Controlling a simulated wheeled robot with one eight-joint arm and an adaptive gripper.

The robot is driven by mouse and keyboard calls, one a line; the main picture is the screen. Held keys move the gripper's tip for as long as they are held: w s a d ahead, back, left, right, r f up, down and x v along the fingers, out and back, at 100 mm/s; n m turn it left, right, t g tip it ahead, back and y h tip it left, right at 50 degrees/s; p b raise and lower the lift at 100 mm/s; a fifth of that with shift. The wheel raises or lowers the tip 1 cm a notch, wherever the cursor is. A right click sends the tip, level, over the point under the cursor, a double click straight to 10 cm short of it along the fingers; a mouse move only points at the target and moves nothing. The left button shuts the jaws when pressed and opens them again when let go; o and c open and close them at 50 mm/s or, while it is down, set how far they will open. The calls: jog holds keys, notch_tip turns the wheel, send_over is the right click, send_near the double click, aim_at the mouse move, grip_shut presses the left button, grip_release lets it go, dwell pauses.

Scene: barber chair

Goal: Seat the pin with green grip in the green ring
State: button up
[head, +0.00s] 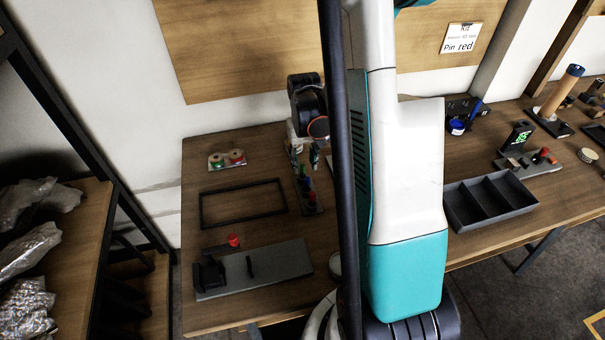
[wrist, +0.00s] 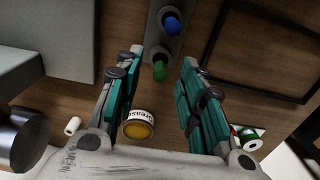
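The pin with green grip (wrist: 159,69) stands in a grey rack (wrist: 155,40), with a blue-gripped pin (wrist: 171,22) beside it in the wrist view. My gripper (wrist: 160,58) is open, its teal-padded fingers on either side of the green grip in the picture, with nothing held. I cannot tell how far the fingertips are above the grip.
An empty dark frame (head: 204,210) lies left of the rack. A grey block fixture (head: 280,262) and a red-topped piece (head: 233,240) are nearer. A grease tin (wrist: 139,126) shows in the wrist view. A dark divided tray (head: 490,203) stands right. A wall card (head: 460,38) reads "Pin red".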

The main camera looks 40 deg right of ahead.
aim_at(303, 165)
jog(key=f, duration=0.1)
jog(key=f+b, duration=0.1)
jog(key=f, duration=0.1)
jog(key=f+b, duration=0.1)
jog(key=f, duration=0.1)
jog(key=shift+w, duration=0.35)
jog(key=shift+r, duration=0.1)
grip_shut()
